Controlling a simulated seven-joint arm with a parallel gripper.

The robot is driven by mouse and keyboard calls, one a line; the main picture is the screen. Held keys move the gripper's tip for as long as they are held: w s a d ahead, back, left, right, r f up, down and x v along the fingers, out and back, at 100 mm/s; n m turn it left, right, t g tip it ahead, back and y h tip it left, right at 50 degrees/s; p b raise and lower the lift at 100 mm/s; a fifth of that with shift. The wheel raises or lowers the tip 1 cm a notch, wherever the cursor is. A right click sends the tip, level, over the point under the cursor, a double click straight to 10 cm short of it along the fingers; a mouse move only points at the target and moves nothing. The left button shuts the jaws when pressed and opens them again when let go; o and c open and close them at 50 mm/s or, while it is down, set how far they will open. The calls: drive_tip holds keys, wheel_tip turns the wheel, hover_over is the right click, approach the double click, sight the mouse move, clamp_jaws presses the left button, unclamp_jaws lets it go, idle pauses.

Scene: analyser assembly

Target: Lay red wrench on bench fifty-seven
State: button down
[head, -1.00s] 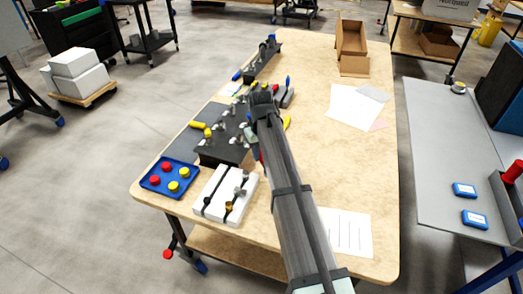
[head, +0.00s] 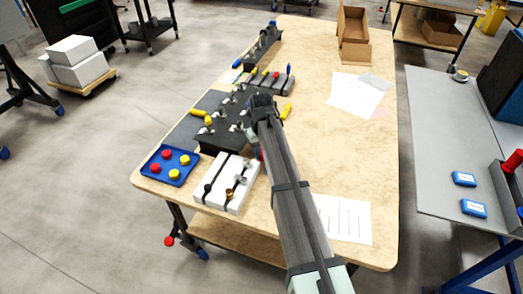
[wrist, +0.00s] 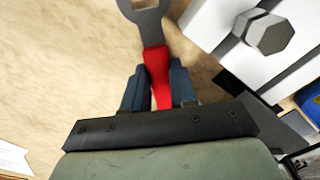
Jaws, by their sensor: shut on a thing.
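The red wrench (wrist: 157,72) has a red handle and a dark grey open jaw end (wrist: 145,14). My gripper (wrist: 160,88) is shut on the handle, with one dark finger on each side, and the jaw end points away from it. In the head view only a speck of red shows beside my gripper (head: 252,138); my arm hides the rest. The wrench is over the wooden-topped bench (head: 330,150). I cannot tell its height above the top, and no bench number is readable.
A white block fixture (head: 226,184) and a blue tray (head: 153,178) of red and yellow caps lie at the near left. A dark fixture (head: 215,138) with knobs and a tool rack (head: 272,82) stand beyond. Papers (head: 352,97) and a cardboard box (head: 353,35) lie farther back.

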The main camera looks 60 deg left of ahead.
drive_tip(key=shift+f, duration=0.35)
idle(0.4)
drive_tip(key=c, duration=0.8)
unclamp_jaws()
wheel_tip(320, 180, up, 14)
drive_tip(key=shift+f, duration=0.1)
